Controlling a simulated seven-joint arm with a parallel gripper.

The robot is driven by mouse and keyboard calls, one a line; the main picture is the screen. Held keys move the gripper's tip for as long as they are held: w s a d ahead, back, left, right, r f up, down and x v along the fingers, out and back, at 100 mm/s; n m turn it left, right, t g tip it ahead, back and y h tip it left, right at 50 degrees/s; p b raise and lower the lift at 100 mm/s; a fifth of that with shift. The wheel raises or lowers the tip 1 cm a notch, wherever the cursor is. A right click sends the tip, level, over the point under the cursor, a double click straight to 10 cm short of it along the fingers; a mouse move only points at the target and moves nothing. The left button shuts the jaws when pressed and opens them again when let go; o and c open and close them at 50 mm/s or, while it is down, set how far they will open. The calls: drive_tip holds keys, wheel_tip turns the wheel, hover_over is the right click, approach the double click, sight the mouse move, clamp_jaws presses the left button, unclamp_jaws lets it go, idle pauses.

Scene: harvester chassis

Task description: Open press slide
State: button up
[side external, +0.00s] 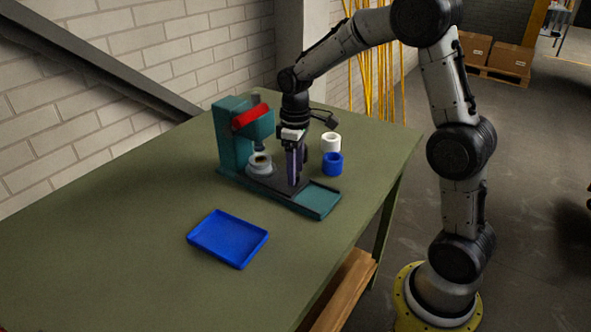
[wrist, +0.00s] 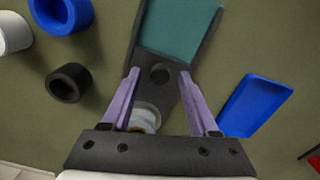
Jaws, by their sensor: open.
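The teal press (side external: 232,140) stands on the green table, with a red handle piece (side external: 250,116) at its top. Its dark slide (side external: 262,182) lies along the base, under the press head, and the front of the teal base (side external: 319,201) is uncovered. A pale round fixture (side external: 260,165) sits on the slide and partly shows in the wrist view (wrist: 146,114). A dark round knob (wrist: 160,73) is on the slide's front part. My gripper (side external: 294,183) points down over the slide. In the wrist view its open fingers (wrist: 159,75) are on either side of the knob; contact is unclear.
A blue tray (side external: 228,239) lies in front of the press. A white ring (side external: 331,142) and a blue ring (side external: 333,164) stand beside it at the right. A black ring (wrist: 68,82) is near them. The table's left part is clear.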

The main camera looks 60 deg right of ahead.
drive_tip(key=shift+f, duration=0.25)
clamp_jaws()
idle(1.4)
